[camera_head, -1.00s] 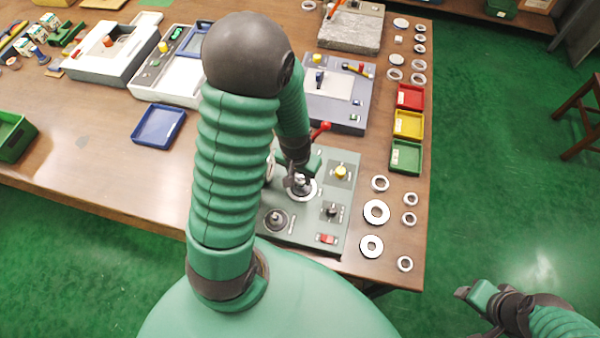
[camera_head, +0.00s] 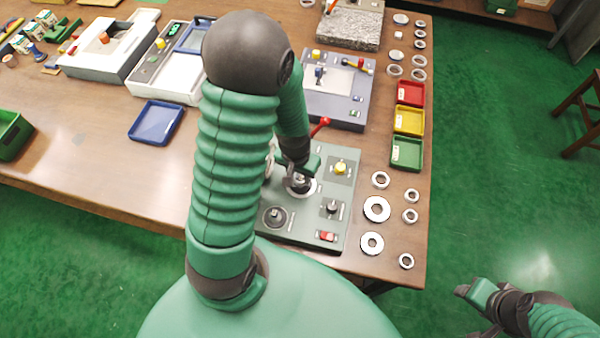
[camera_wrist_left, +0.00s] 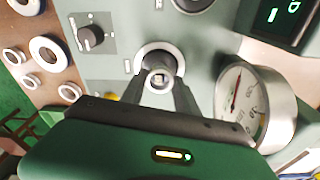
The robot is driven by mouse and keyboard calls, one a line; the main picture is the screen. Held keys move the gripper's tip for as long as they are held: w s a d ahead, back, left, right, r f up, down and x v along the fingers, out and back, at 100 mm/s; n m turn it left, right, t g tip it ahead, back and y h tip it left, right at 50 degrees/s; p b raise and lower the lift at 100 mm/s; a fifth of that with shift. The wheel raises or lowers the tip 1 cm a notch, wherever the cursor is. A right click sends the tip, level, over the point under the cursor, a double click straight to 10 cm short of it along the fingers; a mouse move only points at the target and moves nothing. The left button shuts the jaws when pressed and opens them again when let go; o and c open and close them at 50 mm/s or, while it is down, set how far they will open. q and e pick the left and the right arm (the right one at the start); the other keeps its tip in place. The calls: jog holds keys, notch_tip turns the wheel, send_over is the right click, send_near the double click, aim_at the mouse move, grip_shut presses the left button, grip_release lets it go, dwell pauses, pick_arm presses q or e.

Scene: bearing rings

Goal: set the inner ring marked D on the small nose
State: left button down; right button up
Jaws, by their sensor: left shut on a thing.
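My left gripper (camera_head: 298,181) is low over the grey-green panel (camera_head: 343,237), at the far round seat (camera_head: 301,192). In the left wrist view its fingers (camera_wrist_left: 160,84) are closed around a small bright metal piece, apparently the inner ring (camera_wrist_left: 159,76). A pale round flange (camera_wrist_left: 150,49) shows behind it. The fingers hide much of the seat, so I cannot tell whether the ring is around the nose or above it. A second dark round seat (camera_head: 275,216) is nearer on the panel. My right gripper (camera_head: 478,300) hangs off the table at lower right; its jaws are unclear.
Several loose rings (camera_head: 377,209) lie right of the panel. A dial gauge (camera_wrist_left: 246,104) stands close beside the left gripper. The panel also carries a yellow button (camera_head: 341,168), a dark knob (camera_head: 332,206) and a red switch (camera_head: 327,236). Red, yellow and green trays (camera_head: 406,153) stand behind the rings.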

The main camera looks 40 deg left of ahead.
pick_arm(q)
jog(key=shift+f+b, duration=1)
jog(key=shift+f, duration=0.3)
jog(key=c, duration=0.8)
grip_release()
jog(key=shift+c, duration=0.2)
notch_tip(320, 180, up, 17)
jog(key=s+p, duration=0.2)
jog(key=shift+d+f+p, duration=0.2)
jog(key=shift+d+p, duration=0.1)
